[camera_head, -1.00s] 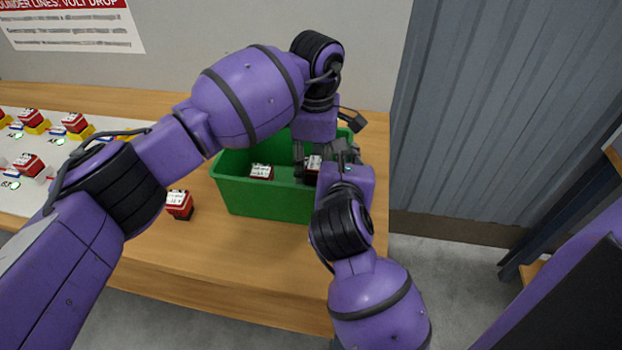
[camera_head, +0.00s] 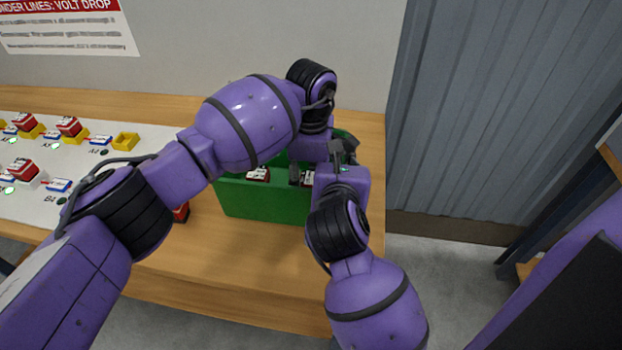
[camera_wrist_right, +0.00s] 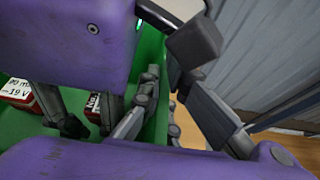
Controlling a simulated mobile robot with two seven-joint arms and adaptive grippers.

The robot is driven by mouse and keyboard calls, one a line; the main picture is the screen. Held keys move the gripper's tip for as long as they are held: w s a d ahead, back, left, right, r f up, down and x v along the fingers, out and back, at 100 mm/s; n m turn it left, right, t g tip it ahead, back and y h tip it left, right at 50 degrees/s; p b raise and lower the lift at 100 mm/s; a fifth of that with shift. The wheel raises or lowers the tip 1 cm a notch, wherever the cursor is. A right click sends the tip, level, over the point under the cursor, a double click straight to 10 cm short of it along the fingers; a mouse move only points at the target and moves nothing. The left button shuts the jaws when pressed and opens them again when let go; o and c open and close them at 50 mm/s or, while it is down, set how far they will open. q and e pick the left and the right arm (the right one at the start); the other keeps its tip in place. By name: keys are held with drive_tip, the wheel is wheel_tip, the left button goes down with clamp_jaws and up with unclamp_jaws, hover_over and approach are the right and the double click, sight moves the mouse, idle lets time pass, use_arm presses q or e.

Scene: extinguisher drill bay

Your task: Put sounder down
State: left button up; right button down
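The sounders are small red blocks with white labels. My left gripper (camera_head: 306,182) reaches down into the green bin (camera_head: 262,204), its fingers around one sounder (camera_head: 308,179); the grip is partly hidden. That sounder also shows in the right wrist view (camera_wrist_right: 93,106), partly behind a finger. Another sounder (camera_head: 258,174) is in the bin to its left, and shows in the right wrist view (camera_wrist_right: 18,91). My right gripper (camera_head: 342,150) is open and empty at the bin's right side; its spread fingers (camera_wrist_right: 180,110) show in the right wrist view.
A sounder (camera_head: 181,213) stands on the wooden table (camera_head: 240,262) left of the bin, mostly behind my left arm. A white board (camera_head: 75,160) at the left carries several sounders and an empty yellow holder (camera_head: 126,141). A corrugated grey wall (camera_head: 480,110) is at the right.

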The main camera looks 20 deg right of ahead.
sight(311, 178)
use_arm(q)
wheel_tip(311, 178, up, 12)
drive_tip(key=shift+r, duration=0.15)
idle(0.5)
use_arm(e)
drive_tip(key=c, duration=1.9)
unclamp_jaws()
drive_tip(key=shift+o, duration=0.2)
